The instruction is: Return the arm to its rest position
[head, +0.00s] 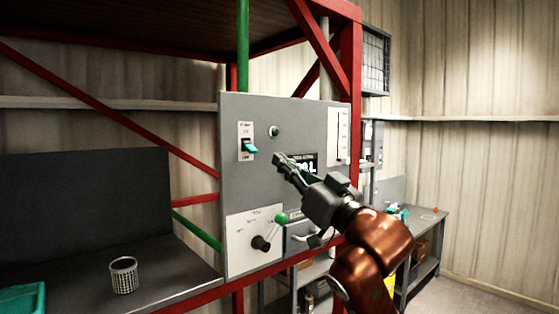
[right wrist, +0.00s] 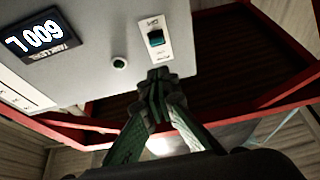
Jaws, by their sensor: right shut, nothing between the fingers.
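My right gripper (head: 284,161) is shut and empty in front of the grey control panel (head: 264,112), just left of its digital display (head: 308,164). My copper-coloured right arm comes in from the lower right and hides part of the panel. In the right wrist view the shut fingers (right wrist: 156,76) point at the panel near the teal rocker switch (right wrist: 155,38). My left gripper is not in view.
The panel also carries a teal switch (head: 249,147), a round button (head: 273,131), a green-knobbed lever (head: 281,218) and a black dial (head: 260,243). Red frame posts (head: 351,100) stand beside it. A mesh cup (head: 123,276) and a teal tray (head: 22,298) are on the left bench.

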